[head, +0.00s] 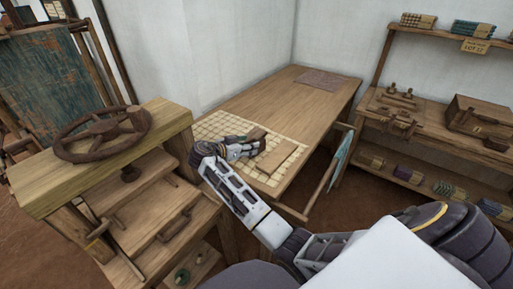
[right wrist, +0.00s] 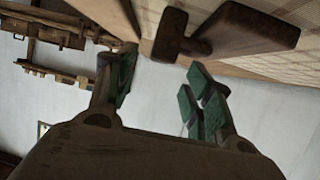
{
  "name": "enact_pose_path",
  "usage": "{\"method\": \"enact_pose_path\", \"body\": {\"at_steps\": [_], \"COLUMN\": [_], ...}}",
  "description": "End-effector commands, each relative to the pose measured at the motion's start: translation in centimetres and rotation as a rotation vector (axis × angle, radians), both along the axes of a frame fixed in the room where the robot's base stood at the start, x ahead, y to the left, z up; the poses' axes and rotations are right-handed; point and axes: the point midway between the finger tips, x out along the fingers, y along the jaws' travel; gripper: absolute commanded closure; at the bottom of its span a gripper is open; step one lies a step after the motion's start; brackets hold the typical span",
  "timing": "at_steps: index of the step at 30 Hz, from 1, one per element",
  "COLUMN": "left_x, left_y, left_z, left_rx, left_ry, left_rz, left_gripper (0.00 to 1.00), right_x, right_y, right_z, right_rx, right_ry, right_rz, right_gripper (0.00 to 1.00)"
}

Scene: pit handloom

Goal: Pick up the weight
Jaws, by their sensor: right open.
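A small brown block (head: 257,134) lies on the gridded sheet on the table, just behind my right gripper (head: 262,147). I cannot tell which of these is the weight. My right gripper is also in the right wrist view (right wrist: 160,88), its green-padded fingers apart with nothing between them. The pieces are beyond the fingertips. My left gripper is not in view.
A wooden frame with a handwheel (head: 103,131) stands at left. Shelves (head: 435,122) with tools stand at right. The table's middle is clear.

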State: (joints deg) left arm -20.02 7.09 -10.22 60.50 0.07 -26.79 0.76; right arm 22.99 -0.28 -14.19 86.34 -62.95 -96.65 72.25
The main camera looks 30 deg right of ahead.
Motion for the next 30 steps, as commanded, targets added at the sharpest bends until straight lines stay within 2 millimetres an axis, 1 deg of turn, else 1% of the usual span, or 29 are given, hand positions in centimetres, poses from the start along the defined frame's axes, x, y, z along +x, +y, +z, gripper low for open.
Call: {"method": "enact_pose_path", "body": {"at_steps": [9,13,29,30], "left_x": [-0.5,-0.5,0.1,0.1], "left_y": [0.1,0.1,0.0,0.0], "left_z": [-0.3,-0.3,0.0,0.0], "left_rx": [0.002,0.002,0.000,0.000], "left_ry": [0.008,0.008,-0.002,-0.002], "left_rz": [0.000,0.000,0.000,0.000], "left_gripper": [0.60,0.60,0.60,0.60], "right_x": [0.9,1.1,1.2,1.2], "right_y": [-3.0,-3.9,-4.2,-4.2], "right_z": [-1.3,-1.7,-1.8,-1.8], "right_rx": [-0.001,-0.001,0.001,0.001], "right_ry": [0.001,0.000,0.002,0.002], "right_rz": [-0.001,-0.002,-0.001,-0.001], "right_gripper": [0.48,0.48,0.48,0.52]}}
